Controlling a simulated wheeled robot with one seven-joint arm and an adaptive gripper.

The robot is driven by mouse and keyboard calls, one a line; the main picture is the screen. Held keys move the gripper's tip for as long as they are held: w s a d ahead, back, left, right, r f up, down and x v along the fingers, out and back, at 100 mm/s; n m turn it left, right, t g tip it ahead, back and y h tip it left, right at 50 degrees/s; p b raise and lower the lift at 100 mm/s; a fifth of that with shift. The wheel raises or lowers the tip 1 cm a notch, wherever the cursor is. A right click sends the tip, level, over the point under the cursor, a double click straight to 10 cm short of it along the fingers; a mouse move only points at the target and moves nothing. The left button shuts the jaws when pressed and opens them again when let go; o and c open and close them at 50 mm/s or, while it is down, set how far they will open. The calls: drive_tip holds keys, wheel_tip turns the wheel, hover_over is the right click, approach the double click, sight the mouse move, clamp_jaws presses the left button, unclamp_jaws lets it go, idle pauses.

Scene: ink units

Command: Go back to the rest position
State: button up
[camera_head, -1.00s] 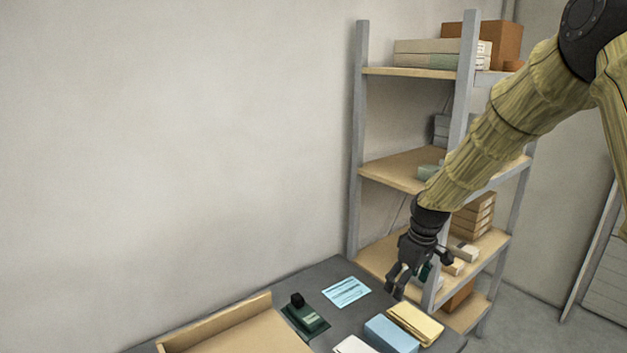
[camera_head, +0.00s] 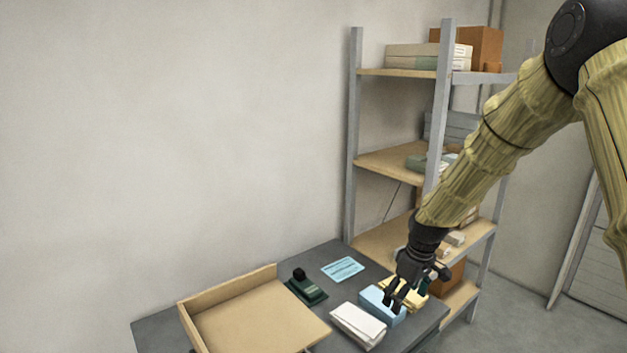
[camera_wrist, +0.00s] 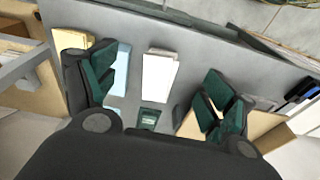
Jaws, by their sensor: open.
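My gripper (camera_head: 399,293) is in the head view at the right end of the grey table, in front of the blue box and the yellow box as seen there. Its fingers are spread and nothing shows between them. My arm reaches down from the upper right. In the wrist view my gripper (camera_wrist: 158,100) has its green-padded fingers wide apart. A white box (camera_wrist: 159,76) and a dark green stamp (camera_wrist: 149,118) show between the fingers, farther off. I cannot tell the height above the table exactly.
The table (camera_head: 392,338) bears a wooden tray (camera_head: 240,318), a green stamp (camera_head: 306,287), a light-blue card (camera_head: 342,269), a white box (camera_head: 358,323), a blue box (camera_head: 377,302) and a yellow box (camera_head: 414,299). A shelf rack (camera_head: 352,150) with boxes stands behind. The floor at right looks clear.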

drive_tip(key=s+f+m+b, duration=0.1)
drive_tip(key=s+f, duration=0.4)
drive_tip(key=f, duration=0.5)
drive_tip(key=s+f+m+b, duration=0.15)
drive_tip(key=s+f, duration=0.35)
drive_tip(key=f, duration=0.6)
drive_tip(key=s+f+m+b, duration=0.1)
drive_tip(key=s+f+b, duration=0.1)
drive_tip(key=s+f, duration=0.5)
drive_tip(key=s+f+m+b, duration=0.2)
drive_tip(key=s+f, duration=0.6)
drive_tip(key=s, duration=0.8)
drive_tip(key=s+a+f+m+g+h+b, duration=0.1)
drive_tip(key=s+f+m+b, duration=0.1)
drive_tip(key=s+f, duration=0.6)
drive_tip(key=s, duration=0.4)
drive_tip(key=shift+b, duration=0.35)
